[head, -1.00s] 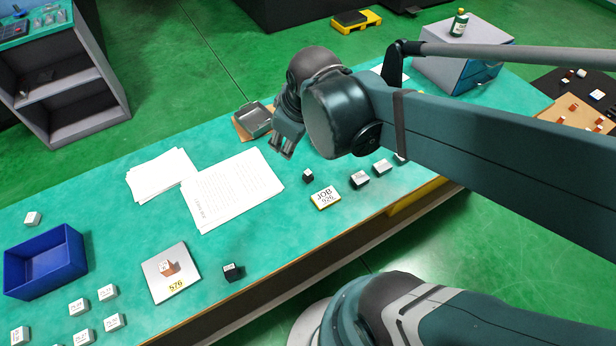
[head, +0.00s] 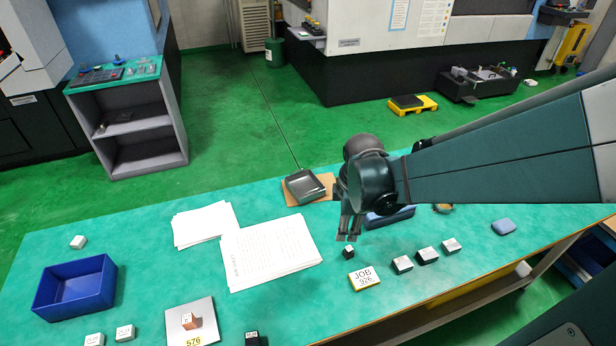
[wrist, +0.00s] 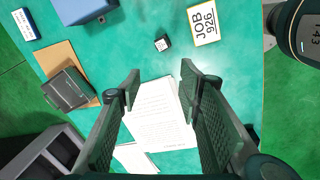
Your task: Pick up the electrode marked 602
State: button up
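I cannot read 602 on any piece. Small dark blocks with pale labelled tops stand on the green bench: one (head: 348,253) just below my gripper, three in a row to its right, the nearest of them here (head: 402,264), and one (head: 252,338) at the bottom edge. A copper-coloured block (head: 191,320) sits on a grey plate (head: 176,318) marked 576. My gripper (head: 347,237) is above the bench. In the wrist view my gripper (wrist: 160,80) is open and empty, its fingers apart over paper sheets; the small dark block (wrist: 162,43) lies beyond the fingertips.
A JOB 926 card (head: 364,278) lies right of the near block. Paper sheets (head: 272,250), a blue bin (head: 75,288) and white blocks (head: 125,333) are to the left. A grey tray (head: 304,186) and a blue-grey box (head: 390,216) are behind my gripper.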

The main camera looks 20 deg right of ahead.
aim_at(349, 249)
jog(key=d+f+n, duration=0.1)
jog(key=f, duration=0.1)
jog(key=d+f+n+g, duration=0.1)
jog(key=f+n, duration=0.1)
jog(key=f, duration=0.1)
jog(key=d+f+n, duration=0.1)
jog(key=f, duration=0.1)
jog(key=shift+w+f+g+b, duration=0.25)
jog(key=shift+g+b, duration=0.05)
jog(key=shift+b, duration=0.05)
jog(key=shift+f+b, duration=0.3)
jog(key=shift+f, duration=1)
jog(key=shift+w+a+f+b, duration=0.15)
jog(key=shift+f+b, duration=0.65)
jog(key=shift+f, duration=1.8)
jog(key=shift+c, duration=0.3)
jog(key=c, duration=0.9)
